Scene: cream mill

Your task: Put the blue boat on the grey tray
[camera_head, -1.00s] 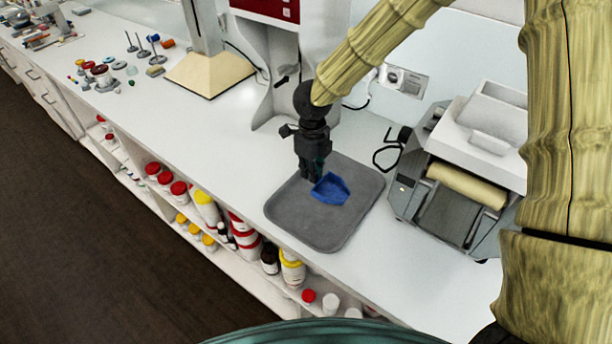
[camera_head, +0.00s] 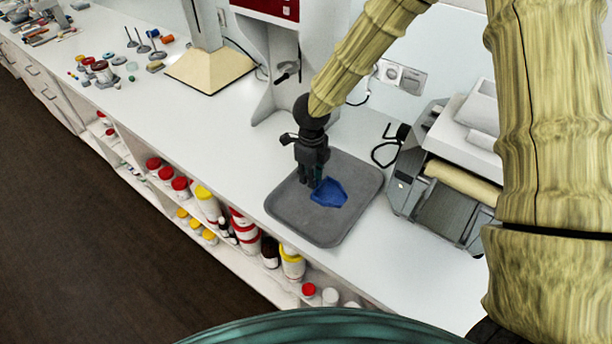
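The blue boat (camera_head: 329,194) is on or just above the grey tray (camera_head: 290,211), near the tray's middle. The grey tray lies flat on the white counter. My gripper (camera_head: 311,183) points down over the tray, with its fingertips at the left end of the boat. The fingers look close together, but the view is too small to tell whether they still grip the boat or only touch it.
A machine with a cream roller (camera_head: 463,182) stands right of the tray. A grey-white stand (camera_head: 272,75) is behind it. The counter left of the tray is clear. Bottles with red and yellow lids (camera_head: 204,193) fill the shelf below the front edge.

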